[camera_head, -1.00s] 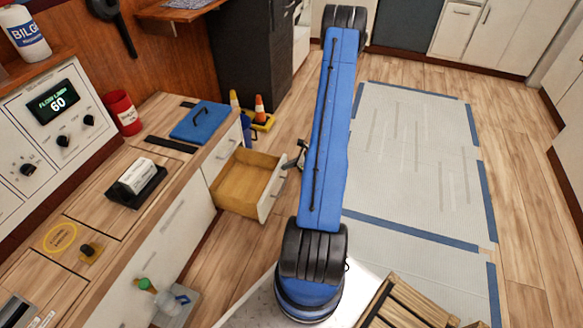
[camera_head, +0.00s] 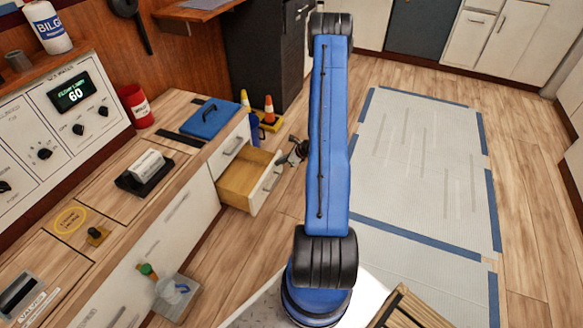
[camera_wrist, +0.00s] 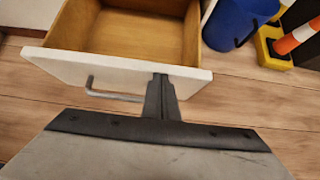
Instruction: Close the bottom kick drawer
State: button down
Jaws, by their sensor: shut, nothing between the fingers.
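The open drawer (camera_head: 268,188) has a white front with a bar handle and a wooden inside. It juts from the cabinet below a shut drawer front (camera_head: 232,147). In the wrist view the drawer's white front (camera_wrist: 115,67) and handle (camera_wrist: 100,92) show close up, and the inside looks empty. My gripper (camera_wrist: 161,80) is shut and empty. Its tip is at the outer face of the drawer front, right of the handle; it looks touching. In the head view my gripper (camera_head: 298,152) is partly hidden behind my blue arm.
A blue bucket (camera_wrist: 235,22) and an orange-and-white cone (camera_wrist: 298,35) on a yellow base stand right of the drawer. A blue case (camera_head: 208,119) lies on the counter above. The wood floor before the drawer is clear, with a taped grey mat (camera_head: 420,150) further right.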

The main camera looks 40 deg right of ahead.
jog(key=w+a, duration=0.3)
jog(key=w, duration=0.6)
jog(key=w+a, duration=0.4)
jog(key=w, duration=0.5)
jog(key=shift+a, duration=0.2)
jog(key=shift+r, duration=0.15)
